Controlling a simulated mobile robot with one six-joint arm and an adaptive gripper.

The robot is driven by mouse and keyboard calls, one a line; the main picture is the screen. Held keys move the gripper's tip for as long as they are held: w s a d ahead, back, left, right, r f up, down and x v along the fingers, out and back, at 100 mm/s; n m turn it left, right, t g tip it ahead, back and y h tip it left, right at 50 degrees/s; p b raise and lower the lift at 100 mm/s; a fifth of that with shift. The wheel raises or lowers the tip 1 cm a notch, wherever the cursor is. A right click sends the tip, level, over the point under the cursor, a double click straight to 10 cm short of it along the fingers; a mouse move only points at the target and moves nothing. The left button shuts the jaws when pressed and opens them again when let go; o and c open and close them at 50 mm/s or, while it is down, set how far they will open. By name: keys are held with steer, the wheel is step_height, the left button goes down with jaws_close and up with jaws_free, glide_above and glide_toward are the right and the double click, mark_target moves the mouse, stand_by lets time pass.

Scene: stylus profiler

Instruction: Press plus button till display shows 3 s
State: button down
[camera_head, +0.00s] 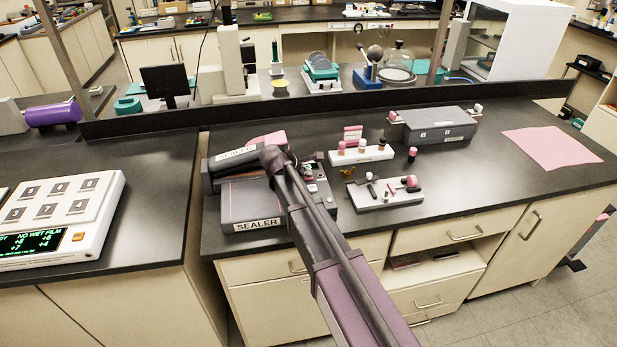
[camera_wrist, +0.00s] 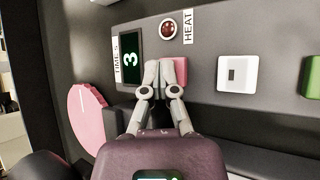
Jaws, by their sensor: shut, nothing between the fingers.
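The sealer (camera_head: 238,203), a dark machine labelled SEALER, stands on the middle bench. In the wrist view its grey control panel (camera_wrist: 215,28) fills the upper part. The display (camera_wrist: 130,57) beside the TIME S label shows a green 3, turned sideways. My gripper (camera_wrist: 166,67) is shut and empty, with its fingertips at the panel beside the display. A pink button (camera_wrist: 181,73) shows partly behind the fingertips; its marking is hidden, and I cannot tell whether they touch it. In the head view my arm covers much of the panel.
A red round lamp (camera_wrist: 168,31) sits by the HEAT label. A white square (camera_wrist: 237,74) and a green button (camera_wrist: 312,77) lie further right on the panel. A pink disc (camera_wrist: 90,116) is at left.

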stand_by(0.6)
steer(key=shift+r+p, duration=0.8)
steer(key=shift+r+p, duration=2.5)
steer(key=shift+p, duration=0.05)
